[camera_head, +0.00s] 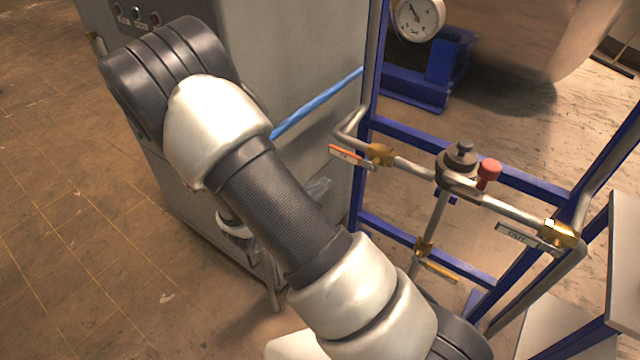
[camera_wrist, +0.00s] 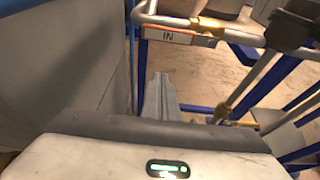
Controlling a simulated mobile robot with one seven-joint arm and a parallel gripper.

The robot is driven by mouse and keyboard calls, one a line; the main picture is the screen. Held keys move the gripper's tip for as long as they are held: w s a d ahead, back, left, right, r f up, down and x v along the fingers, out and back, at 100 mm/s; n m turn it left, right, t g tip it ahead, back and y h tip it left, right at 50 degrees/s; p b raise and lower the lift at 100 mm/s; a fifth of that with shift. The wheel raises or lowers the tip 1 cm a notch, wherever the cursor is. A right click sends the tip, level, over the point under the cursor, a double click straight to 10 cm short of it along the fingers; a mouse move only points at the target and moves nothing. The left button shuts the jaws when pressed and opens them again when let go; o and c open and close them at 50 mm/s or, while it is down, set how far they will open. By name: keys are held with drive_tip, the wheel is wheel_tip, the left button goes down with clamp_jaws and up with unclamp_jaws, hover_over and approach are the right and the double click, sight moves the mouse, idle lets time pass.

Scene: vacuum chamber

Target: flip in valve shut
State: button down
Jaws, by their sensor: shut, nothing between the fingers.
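The in valve has a brass body (camera_head: 380,154) on the pipe and an orange-edged handle (camera_head: 352,157) reaching left from it. In the wrist view the handle (camera_wrist: 168,37) shows a white plate reading "IN" and lies roughly along the pipe. In the head view a bit of my gripper (camera_head: 317,189) shows beside my arm, lower left of the handle; my arm hides the rest.
The out valve (camera_head: 560,233) with its labelled handle is at the right end of the pipe. A red knob (camera_head: 489,171) and a lower brass valve (camera_head: 423,248) are between. A blue frame (camera_head: 420,137) surrounds the pipes. A grey cabinet (camera_head: 290,60) stands left.

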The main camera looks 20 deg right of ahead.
sight(352, 158)
drive_tip(key=w+d+r, duration=0.1)
drive_tip(key=w+d, duration=0.3)
drive_tip(key=d, duration=0.1)
drive_tip(key=shift+r, duration=0.35)
drive_tip(key=shift+r+b, duration=0.15)
drive_tip(key=shift+b, duration=0.2)
